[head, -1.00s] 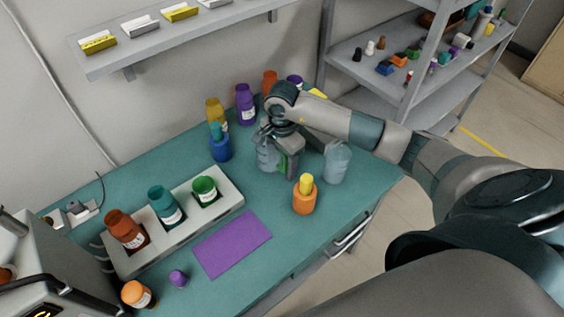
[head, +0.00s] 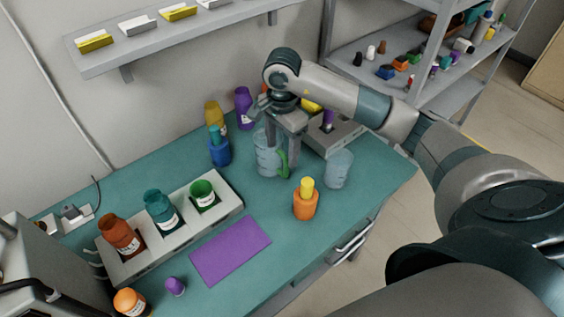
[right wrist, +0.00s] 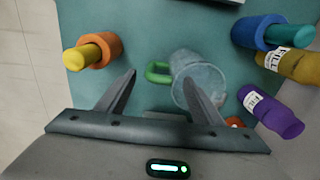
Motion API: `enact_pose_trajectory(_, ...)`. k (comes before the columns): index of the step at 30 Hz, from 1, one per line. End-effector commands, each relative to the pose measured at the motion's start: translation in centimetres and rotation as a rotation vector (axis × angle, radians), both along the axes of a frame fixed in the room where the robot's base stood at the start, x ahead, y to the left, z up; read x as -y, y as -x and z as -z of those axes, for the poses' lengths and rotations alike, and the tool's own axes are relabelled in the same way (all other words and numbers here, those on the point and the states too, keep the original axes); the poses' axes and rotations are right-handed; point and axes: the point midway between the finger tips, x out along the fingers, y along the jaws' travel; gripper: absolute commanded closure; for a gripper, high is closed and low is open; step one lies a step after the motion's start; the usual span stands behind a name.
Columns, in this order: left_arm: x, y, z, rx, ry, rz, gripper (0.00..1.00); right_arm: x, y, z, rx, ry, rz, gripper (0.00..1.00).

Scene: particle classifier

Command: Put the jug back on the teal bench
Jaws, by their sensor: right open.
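The clear jug (head: 265,158) with a green handle (head: 283,163) stands upright on the teal bench (head: 300,250), near the middle. My right gripper (head: 283,150) is open just above it, pointing down. In the right wrist view the jug (right wrist: 205,78) and its green handle (right wrist: 158,72) show between and behind the two spread fingers (right wrist: 160,80). One finger overlaps the jug's body in that view and the other is beyond the handle. Whether a finger touches the jug cannot be told. My left gripper is out of view.
A clear beaker (head: 338,170) and an orange bottle with yellow top (head: 305,203) stand close to the right. A blue bottle (head: 219,152) is to the left. A grey holder (head: 335,138) stands behind. A purple mat (head: 230,250) lies in front.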

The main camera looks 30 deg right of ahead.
Motion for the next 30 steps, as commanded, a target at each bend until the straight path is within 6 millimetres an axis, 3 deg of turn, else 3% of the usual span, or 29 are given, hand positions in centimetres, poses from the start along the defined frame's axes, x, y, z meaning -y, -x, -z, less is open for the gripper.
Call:
enact_pose_trajectory(10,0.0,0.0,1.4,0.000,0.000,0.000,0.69,0.0,0.0,-3.8,0.000,0.000,-0.001,0.40)
enact_pose_trajectory(30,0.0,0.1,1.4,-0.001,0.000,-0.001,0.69,0.0,0.0,-4.2,-0.001,0.000,0.000,0.40)
